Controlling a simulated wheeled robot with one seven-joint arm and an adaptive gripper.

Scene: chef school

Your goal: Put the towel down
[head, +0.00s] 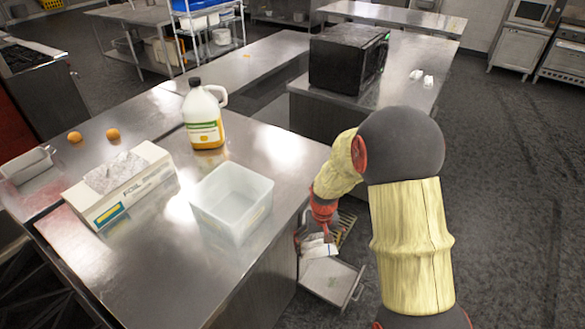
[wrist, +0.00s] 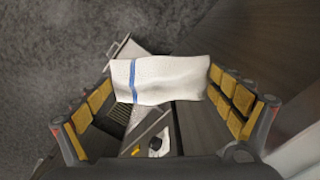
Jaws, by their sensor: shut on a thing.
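The towel (wrist: 160,78) is white with a blue stripe near its left end in the wrist view. My gripper (wrist: 162,88) is shut on it, with the towel spanning between the two yellow-padded fingers. In the head view my gripper (head: 325,226) points down beside the right side of the steel counter, and the towel (head: 317,249) shows as a small white patch under it. Below it is an open drawer (head: 332,281) with a grey tray-like inside; it also shows in the wrist view (wrist: 150,128). The gap between towel and drawer is hard to judge.
The steel counter (head: 130,265) holds a clear plastic bin (head: 232,203), a foil box (head: 120,187), a jug (head: 204,118), a metal pan (head: 27,165) and two orange round items (head: 112,134). A black microwave (head: 347,60) stands on the farther counter. Open floor (head: 510,200) lies at right.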

